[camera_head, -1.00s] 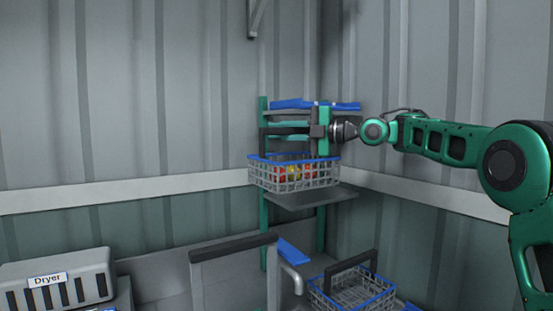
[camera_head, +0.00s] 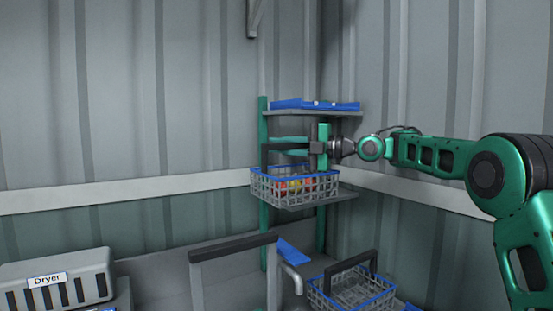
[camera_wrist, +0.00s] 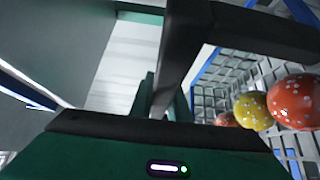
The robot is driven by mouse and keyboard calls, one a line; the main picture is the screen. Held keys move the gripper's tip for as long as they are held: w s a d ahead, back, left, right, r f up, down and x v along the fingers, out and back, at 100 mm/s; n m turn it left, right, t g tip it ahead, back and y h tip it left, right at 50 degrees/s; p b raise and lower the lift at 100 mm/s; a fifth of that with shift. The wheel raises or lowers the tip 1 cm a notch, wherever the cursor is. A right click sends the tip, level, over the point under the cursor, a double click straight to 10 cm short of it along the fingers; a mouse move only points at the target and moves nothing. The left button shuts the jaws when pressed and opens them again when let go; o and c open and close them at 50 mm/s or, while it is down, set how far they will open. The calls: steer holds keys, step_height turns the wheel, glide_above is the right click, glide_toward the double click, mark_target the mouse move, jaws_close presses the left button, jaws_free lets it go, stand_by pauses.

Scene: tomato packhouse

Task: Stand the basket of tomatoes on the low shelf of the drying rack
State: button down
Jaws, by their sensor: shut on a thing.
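The wire basket (camera_head: 262,190) with blue rim holds several red and yellow tomatoes (camera_head: 296,184). My gripper (camera_head: 316,148) is shut on the basket's dark handle (camera_head: 284,147), under the upper shelf (camera_head: 345,113). In the wrist view the handle (camera_wrist: 255,32) crosses at upper right, with tomatoes (camera_wrist: 293,102) and basket mesh (camera_wrist: 215,98) below it.
The upper shelf bears blue things (camera_head: 300,104) close above my gripper. Another wire basket (camera_head: 350,292), empty, stands below at the front right. A grey frame with a dark bar (camera_head: 232,246) stands in front, and a box marked Dryer (camera_head: 58,278) at lower left. Corrugated walls close off the corner.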

steer(key=shift+w+f, duration=0.2)
steer(key=shift+f, duration=1.05)
steer(key=c, duration=1.7)
jaws_free()
steer(key=shift+f, duration=0.15)
steer(key=shift+v, duration=3.75)
steer(key=shift+s, duration=0.1)
